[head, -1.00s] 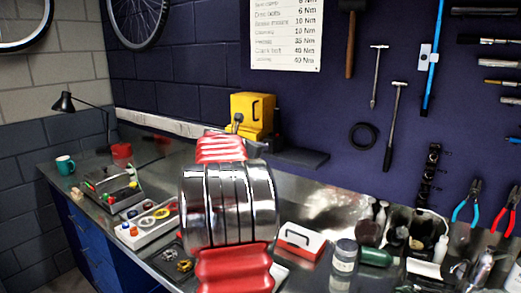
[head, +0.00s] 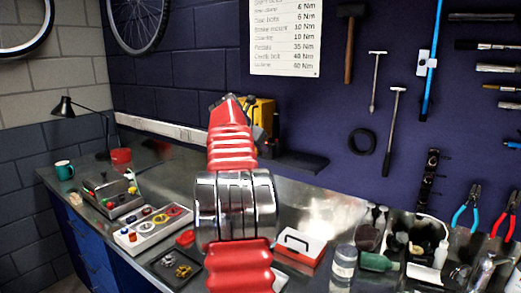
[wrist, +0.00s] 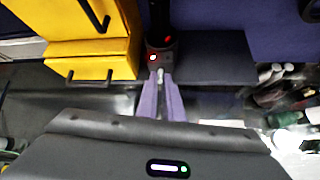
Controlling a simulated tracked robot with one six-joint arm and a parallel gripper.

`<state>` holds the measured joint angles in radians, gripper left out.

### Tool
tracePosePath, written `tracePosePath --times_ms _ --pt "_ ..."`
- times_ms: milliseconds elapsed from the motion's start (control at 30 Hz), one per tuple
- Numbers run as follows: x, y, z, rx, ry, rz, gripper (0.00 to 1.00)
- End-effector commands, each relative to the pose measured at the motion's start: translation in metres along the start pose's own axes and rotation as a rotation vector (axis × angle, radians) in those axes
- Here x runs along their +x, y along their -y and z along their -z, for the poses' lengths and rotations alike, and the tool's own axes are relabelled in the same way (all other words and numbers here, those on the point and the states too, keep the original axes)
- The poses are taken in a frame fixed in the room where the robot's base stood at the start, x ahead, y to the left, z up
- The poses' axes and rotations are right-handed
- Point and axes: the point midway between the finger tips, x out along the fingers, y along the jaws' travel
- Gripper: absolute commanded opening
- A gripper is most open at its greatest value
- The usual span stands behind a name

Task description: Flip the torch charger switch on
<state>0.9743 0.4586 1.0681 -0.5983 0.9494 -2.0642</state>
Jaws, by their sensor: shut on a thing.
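The torch charger (wrist: 160,56) is a small black block in the wrist view, with a dark upright cylinder, likely the torch (wrist: 160,16), above it. Two red lights show, a bright one on its front at left and a dimmer one higher up. A small pale switch lever (wrist: 160,76) sticks out at its lower front. My gripper (wrist: 161,84) has its two purple fingers close together at the charger's front, shut on the lever. Which way the lever is set cannot be told.
A yellow cabinet (wrist: 90,62) with black handles stands close left of the charger. A dark shelf (wrist: 215,58) extends right of it, also in the head view (head: 302,162). Below, the metal bench holds a red-and-white box (head: 300,246), a parts tray (head: 150,230) and several bottles.

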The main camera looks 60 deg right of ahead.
Motion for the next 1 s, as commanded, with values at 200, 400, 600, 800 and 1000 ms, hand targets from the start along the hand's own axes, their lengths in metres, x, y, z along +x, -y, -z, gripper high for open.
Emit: tracePosePath --times_ms 200,400,600,800,1000 --pt "0.0006 -0.0017 -0.0052 0.007 -0.065 0.01 0.0" --pt "0.0005 -0.0018 -0.008 0.012 -0.118 0.02 0.0" --pt "0.0002 -0.0018 -0.0102 0.015 -0.154 0.026 0.0" --pt "0.0005 -0.0017 -0.0106 0.017 -0.172 0.03 0.0" --pt "0.0003 -0.0015 -0.0108 0.017 -0.175 0.031 0.0"
